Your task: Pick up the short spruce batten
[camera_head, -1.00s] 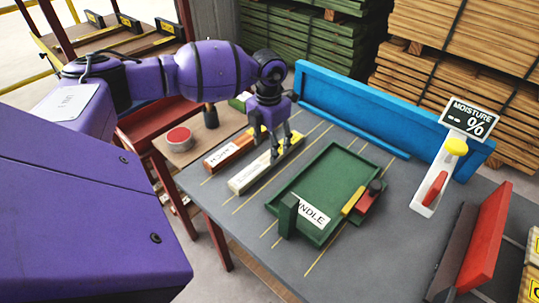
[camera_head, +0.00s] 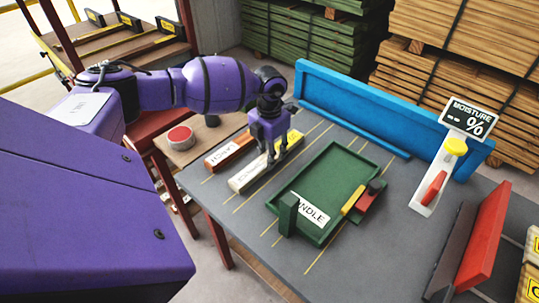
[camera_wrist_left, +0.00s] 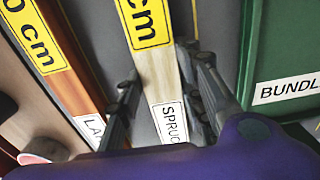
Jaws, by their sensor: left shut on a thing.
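The pale spruce batten (camera_head: 248,179), with a white name label at its near end, lies on the grey table among the yellow lines. In the left wrist view its yellow "cm" label is cut off at the top, and the spruce batten (camera_wrist_left: 155,80) runs between my fingers. My left gripper (camera_head: 272,158) points down over the batten, shut on it with one finger on each side. The left gripper (camera_wrist_left: 160,64) also shows in the wrist view. I cannot tell whether the batten is lifted. My right gripper is not in view.
An orange-brown larch batten (camera_head: 218,160) lies close to the left. A green bundle tray (camera_head: 328,180) stands close to the right. A blue fence (camera_head: 375,105) runs along the back. A moisture meter (camera_head: 436,180) and a red upright plate (camera_head: 487,235) stand further right.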

